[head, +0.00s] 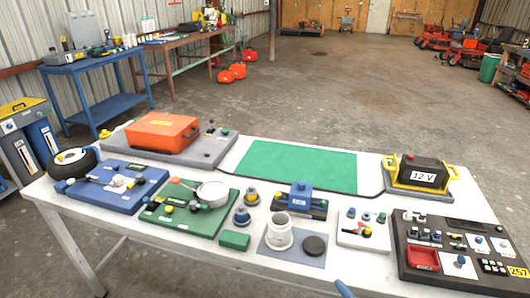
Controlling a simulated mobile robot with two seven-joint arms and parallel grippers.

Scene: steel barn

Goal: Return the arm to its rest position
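Neither of my grippers can be made out in the head view. A small blue rounded tip (343,288) shows at the bottom edge, and I cannot tell what it belongs to. The white table (80,214) in front of me carries several task boards. An orange case (162,132) sits on a grey board at the back left. A 12 V battery box (424,174) with a yellow frame stands at the back right.
A green mat (297,165) lies clear at the table's back middle. A blue workbench (98,104) stands behind left. The concrete floor beyond is open.

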